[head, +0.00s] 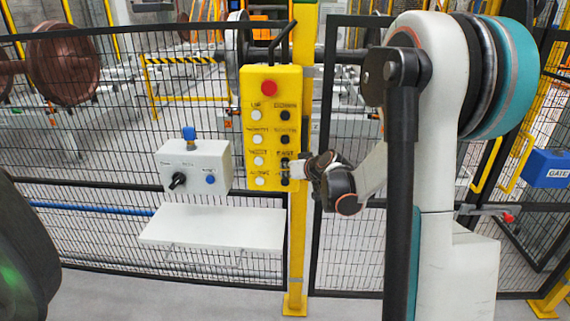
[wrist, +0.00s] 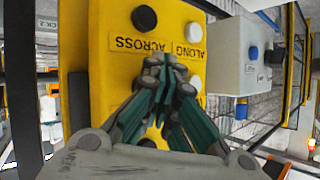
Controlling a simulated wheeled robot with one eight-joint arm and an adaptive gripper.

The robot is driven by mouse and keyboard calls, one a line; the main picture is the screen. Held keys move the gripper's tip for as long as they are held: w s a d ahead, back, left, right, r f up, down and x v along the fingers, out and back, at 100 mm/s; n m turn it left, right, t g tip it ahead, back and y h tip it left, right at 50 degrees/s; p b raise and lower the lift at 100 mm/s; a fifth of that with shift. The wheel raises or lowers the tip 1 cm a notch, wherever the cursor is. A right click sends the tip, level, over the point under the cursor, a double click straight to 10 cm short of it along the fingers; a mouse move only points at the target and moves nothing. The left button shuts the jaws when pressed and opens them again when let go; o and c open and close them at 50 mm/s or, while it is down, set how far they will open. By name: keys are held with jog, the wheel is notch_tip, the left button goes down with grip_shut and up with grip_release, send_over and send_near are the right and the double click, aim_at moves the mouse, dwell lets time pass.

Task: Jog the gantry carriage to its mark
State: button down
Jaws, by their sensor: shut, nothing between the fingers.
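The yellow button pendant (head: 264,85) hangs on a yellow post, with a red stop button (head: 269,88) above white and black button pairs. Labels include UP, DOWN, NORTH, SOUTH, WEST and EAST. My gripper (head: 297,168) is at its lower right side, by the EAST and ACROSS rows. In the wrist view the pendant is upside down. My shut, empty gripper (wrist: 165,60) lies over its face near the ACROSS label (wrist: 139,44). The black ACROSS button (wrist: 144,17) shows clear of the fingers; they cover the EAST button. Contact cannot be told. I cannot make out the gantry carriage or its mark.
A grey control box (head: 195,165) with a black knob and blue button is left of the pendant, above a white shelf (head: 212,229). Mesh fencing (head: 90,140) stands behind. A wheelset (head: 65,60) shows beyond it. A blue GATE box (head: 548,168) is at right.

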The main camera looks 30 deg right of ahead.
jog(key=shift+s+a, duration=0.35)
jog(key=shift+s, duration=0.2)
jog(key=shift+s+a, duration=0.1)
jog(key=shift+s+a, duration=0.65)
jog(key=shift+s, duration=0.35)
jog(key=shift+s+a, duration=0.65)
jog(key=shift+s, duration=0.3)
jog(key=shift+a, duration=0.1)
